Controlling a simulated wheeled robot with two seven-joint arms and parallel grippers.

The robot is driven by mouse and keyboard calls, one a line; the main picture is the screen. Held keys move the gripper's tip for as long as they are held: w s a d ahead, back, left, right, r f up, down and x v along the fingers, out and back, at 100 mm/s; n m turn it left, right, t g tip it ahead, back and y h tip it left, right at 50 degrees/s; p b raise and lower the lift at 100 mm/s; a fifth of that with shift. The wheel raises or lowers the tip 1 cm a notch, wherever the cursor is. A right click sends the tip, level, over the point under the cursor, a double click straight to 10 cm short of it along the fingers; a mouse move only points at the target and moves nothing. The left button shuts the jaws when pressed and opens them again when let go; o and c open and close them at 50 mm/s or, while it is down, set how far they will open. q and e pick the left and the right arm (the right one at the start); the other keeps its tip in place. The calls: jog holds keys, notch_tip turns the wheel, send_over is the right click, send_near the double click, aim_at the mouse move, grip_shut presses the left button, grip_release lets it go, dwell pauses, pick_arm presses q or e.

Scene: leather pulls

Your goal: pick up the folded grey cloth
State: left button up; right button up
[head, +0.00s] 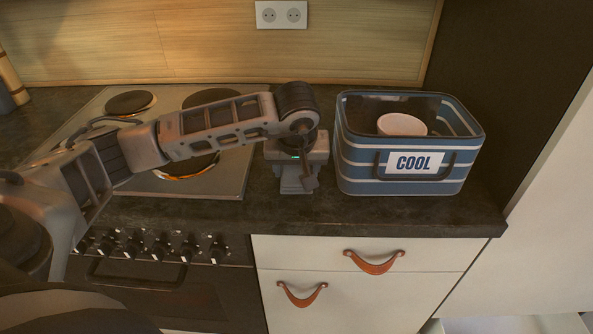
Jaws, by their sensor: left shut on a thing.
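My left gripper (297,187) points down at the dark countertop, between the stove and the striped box. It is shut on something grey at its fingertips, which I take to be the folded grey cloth. The cloth is mostly hidden by the gripper and blends in with its grey fingers, so I cannot make out its folds or edges. I cannot tell whether it touches the countertop. My right gripper is not in view.
A blue and white striped box (360,165) labelled COOL stands close right of the gripper, with a pale round bowl (402,125) inside. The stove (215,188) is at left. The countertop (400,212) is clear along its front edge. Two drawers with leather pulls (374,263) are below.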

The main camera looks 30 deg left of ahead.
aim_at(297, 169)
pick_arm(q)
jog(key=shift+r, duration=0.1)
jog(key=shift+r+p, duration=0.35)
jog(key=shift+r, duration=0.1)
notch_tip(297, 169, up, 3)
jog(key=shift+s+d+r, duration=0.1)
jog(key=shift+d, duration=0.05)
jog(key=s+d+r, duration=0.6)
jog(key=s+r, duration=0.3)
jog(key=s, duration=0.3)
jog(key=shift+d, duration=0.3)
jog(key=shift+r, duration=0.1)
